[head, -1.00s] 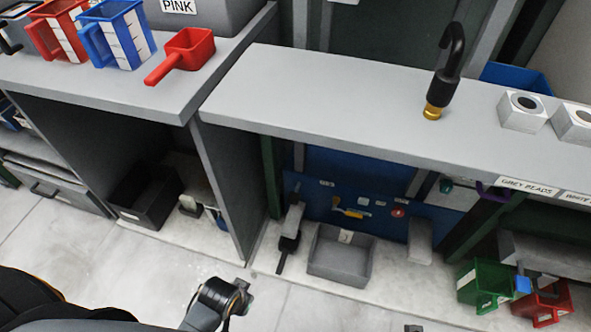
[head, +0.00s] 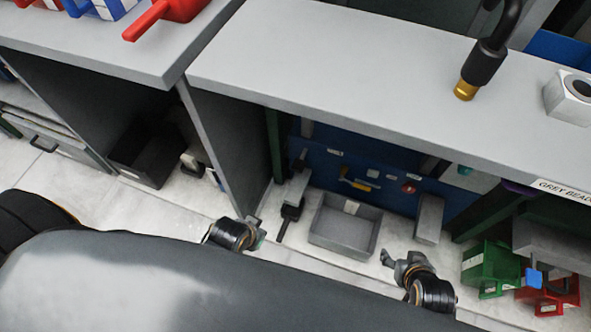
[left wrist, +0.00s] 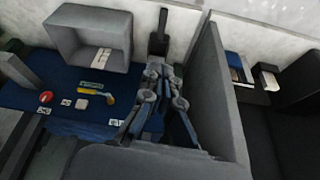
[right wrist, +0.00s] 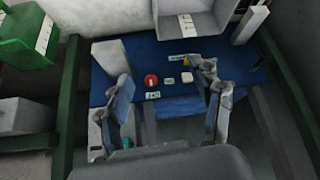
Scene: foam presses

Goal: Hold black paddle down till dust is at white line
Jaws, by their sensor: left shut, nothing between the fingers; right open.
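The black paddle (head: 287,222) sticks out toward me below a grey block (head: 296,187), left of a grey open bin (head: 328,246). A white strip (head: 351,207) marks the bin's inner wall; I cannot make out dust or its level. My left gripper (head: 258,226) is shut and empty, left of the paddle in the head view. In the left wrist view its fingertips (left wrist: 161,70) point at the black paddle (left wrist: 158,42); contact cannot be told. My right gripper (head: 392,258) is open and empty, near the bin's right front; its fingers spread in the right wrist view (right wrist: 166,78).
The blue panel (head: 400,184) holds a red button (head: 408,188) and a yellow-handled piece (head: 356,184). A grey counter (head: 330,112) overhangs it. A grey side wall (head: 222,150) stands at left. Green (head: 490,266) and red (head: 552,294) containers stand at right.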

